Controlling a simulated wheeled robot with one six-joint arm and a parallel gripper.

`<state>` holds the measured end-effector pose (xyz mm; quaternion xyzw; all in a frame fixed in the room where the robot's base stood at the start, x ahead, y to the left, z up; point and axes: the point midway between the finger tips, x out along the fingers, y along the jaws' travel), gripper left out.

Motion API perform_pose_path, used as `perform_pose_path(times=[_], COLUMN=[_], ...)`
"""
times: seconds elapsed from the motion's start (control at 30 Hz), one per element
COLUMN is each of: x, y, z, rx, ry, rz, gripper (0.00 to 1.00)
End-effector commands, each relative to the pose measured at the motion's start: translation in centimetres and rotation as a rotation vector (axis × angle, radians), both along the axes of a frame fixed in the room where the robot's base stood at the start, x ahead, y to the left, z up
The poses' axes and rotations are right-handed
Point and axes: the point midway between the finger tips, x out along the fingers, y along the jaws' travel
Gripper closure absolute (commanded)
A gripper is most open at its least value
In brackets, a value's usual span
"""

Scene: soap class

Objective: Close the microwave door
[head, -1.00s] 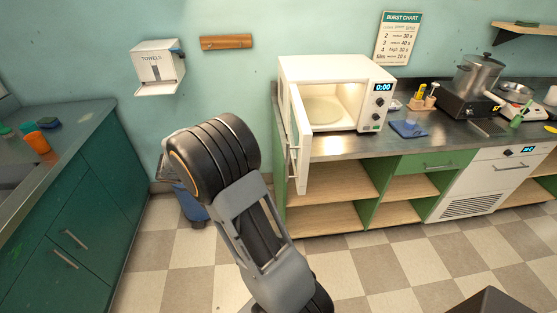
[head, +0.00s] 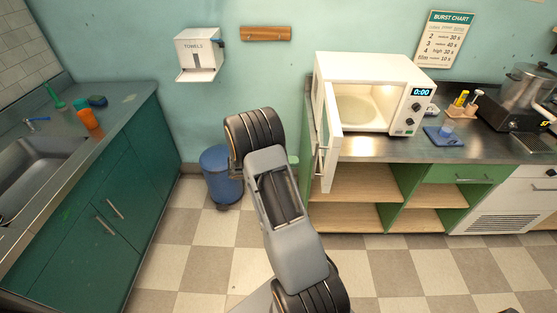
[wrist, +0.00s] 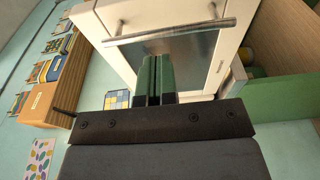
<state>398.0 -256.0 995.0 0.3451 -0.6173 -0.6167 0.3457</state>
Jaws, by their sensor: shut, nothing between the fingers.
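The white microwave (head: 362,85) stands on the counter with its door (head: 329,130) swung wide open towards the room, at the left side. The lit inside shows a round plate (head: 358,110), and the display reads 0:00. In the wrist view the outer face of the door (wrist: 185,55) with its long bar handle (wrist: 170,33) fills the upper middle. My gripper (wrist: 155,62) shows there with its two green fingers together and empty, in front of the door face below the handle. Whether the fingertips touch the door I cannot tell. In the head view my gripper is hidden behind my arm.
The steel counter (head: 400,149) runs right over open green shelves (head: 362,185). A blue bin (head: 222,176) stands by the wall beyond my arm. A green cabinet with a sink (head: 32,165) is at the left. The checkered floor (head: 200,262) between is clear.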

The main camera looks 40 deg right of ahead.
Motion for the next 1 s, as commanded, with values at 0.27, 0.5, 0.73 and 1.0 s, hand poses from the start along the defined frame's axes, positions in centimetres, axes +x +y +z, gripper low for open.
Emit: perform_pose_path(times=[0.27, 0.5, 0.73, 1.0], x=[-2.0, -2.5, -2.6, -2.7], y=[-3.1, -4.1, -4.2, -4.3], z=[0.2, 0.0, -0.1, -0.1], rx=[0.001, 0.001, 0.001, 0.001], ry=[0.002, -0.001, -0.001, 0.0], rz=[-0.002, 0.0, 0.0, 0.017], gripper=[1.0, 1.0, 1.0, 1.0])
